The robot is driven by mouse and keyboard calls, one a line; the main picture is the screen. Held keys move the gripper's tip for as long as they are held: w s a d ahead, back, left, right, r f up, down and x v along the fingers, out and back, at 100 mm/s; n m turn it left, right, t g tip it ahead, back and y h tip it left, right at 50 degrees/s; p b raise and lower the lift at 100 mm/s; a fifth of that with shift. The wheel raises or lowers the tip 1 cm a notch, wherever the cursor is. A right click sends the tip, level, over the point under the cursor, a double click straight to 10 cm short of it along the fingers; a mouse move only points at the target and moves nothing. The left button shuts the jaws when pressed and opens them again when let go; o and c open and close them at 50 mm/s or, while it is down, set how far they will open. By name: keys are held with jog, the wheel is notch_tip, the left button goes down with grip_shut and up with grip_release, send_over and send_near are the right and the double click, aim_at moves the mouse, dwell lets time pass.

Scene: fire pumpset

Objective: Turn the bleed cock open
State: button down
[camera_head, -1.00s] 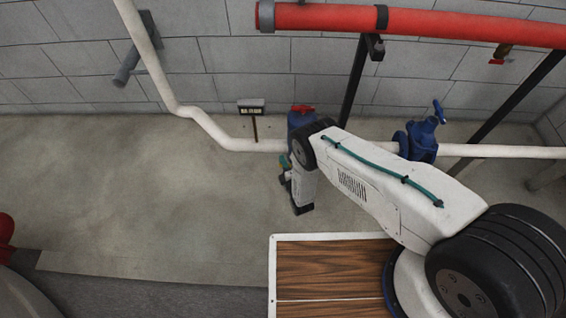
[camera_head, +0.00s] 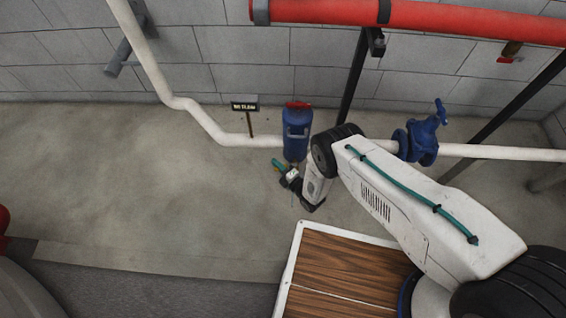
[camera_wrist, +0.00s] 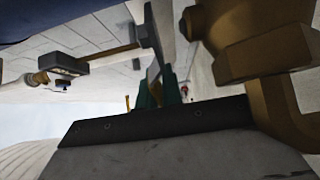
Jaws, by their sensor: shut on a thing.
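A blue vessel (camera_head: 296,140) with a red top (camera_head: 298,105) stands against the white pipe in the head view. My gripper (camera_head: 280,167), with teal fingers, is low at its front left side. In the wrist view the green fingertips (camera_wrist: 162,92) close around a thin grey lever (camera_wrist: 153,72), which looks like the bleed cock's handle. A large brass body (camera_wrist: 250,40), probably the cock, fills the upper right, close to the fingers. The cock is too small to make out in the head view, and the exact grip is partly hidden by the gripper.
A small sign (camera_head: 245,105) on a post stands left of the vessel. A blue valve (camera_head: 423,138) sits on the white pipe (camera_head: 500,152) to the right. A red pipe (camera_head: 420,22) runs above. The floor at left is clear.

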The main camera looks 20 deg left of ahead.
jog(key=c, duration=1.6)
grip_release()
jog(key=shift+o, duration=0.2)
jog(key=v, duration=0.7)
jog(key=shift+s+d, duration=0.2)
jog(key=shift+d, duration=0.1)
